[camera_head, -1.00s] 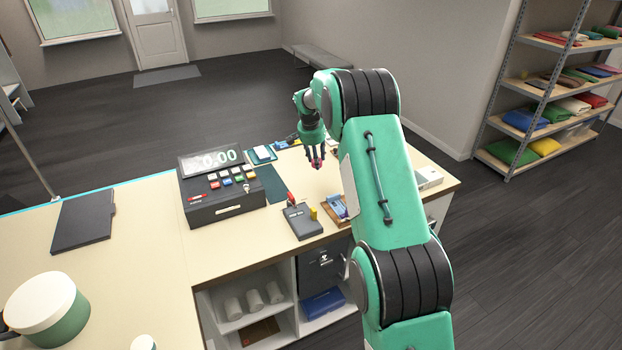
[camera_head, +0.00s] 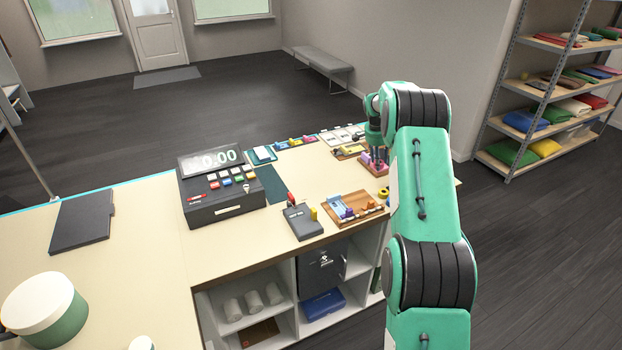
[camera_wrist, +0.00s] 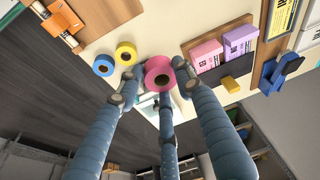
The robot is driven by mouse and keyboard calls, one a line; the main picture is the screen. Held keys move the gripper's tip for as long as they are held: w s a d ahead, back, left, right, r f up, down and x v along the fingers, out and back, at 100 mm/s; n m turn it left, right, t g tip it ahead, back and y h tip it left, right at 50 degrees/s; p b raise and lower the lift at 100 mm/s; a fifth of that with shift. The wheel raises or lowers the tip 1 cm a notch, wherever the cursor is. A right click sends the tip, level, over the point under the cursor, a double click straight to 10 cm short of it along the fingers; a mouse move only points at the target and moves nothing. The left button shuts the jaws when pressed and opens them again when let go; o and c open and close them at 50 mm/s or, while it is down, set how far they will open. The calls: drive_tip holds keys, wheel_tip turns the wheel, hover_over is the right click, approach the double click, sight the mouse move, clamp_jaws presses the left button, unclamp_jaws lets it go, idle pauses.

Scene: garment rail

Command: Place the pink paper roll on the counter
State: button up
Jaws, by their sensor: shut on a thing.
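The pink paper roll (camera_wrist: 159,74) is between the fingertips of my gripper (camera_wrist: 158,88) in the wrist view. My gripper is shut on it. In the head view my gripper (camera_head: 377,162) points down over the far right part of the counter (camera_head: 240,238). A pink patch shows at its fingers there, but it is too small to make out clearly. Whether the roll touches the counter cannot be told. A blue roll (camera_wrist: 103,65) and a yellow roll (camera_wrist: 126,53) lie on the counter near it in the wrist view.
A cash register (camera_head: 220,190) and a dark card terminal (camera_head: 302,222) stand left of my gripper. A wooden tray (camera_head: 362,217) with small items lies in front. Another wooden tray (camera_wrist: 203,42) holds pink and purple boxes. Bare counter lies between the terminal and the back row.

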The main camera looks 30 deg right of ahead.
drive_tip(key=shift+f, duration=0.85)
drive_tip(key=shift+f, duration=0.1)
drive_tip(key=shift+f, duration=3.05)
drive_tip(key=shift+f+b, duration=0.35)
drive_tip(key=shift+f, duration=1.5)
drive_tip(key=shift+f, duration=0.15)
drive_tip(key=o, duration=1)
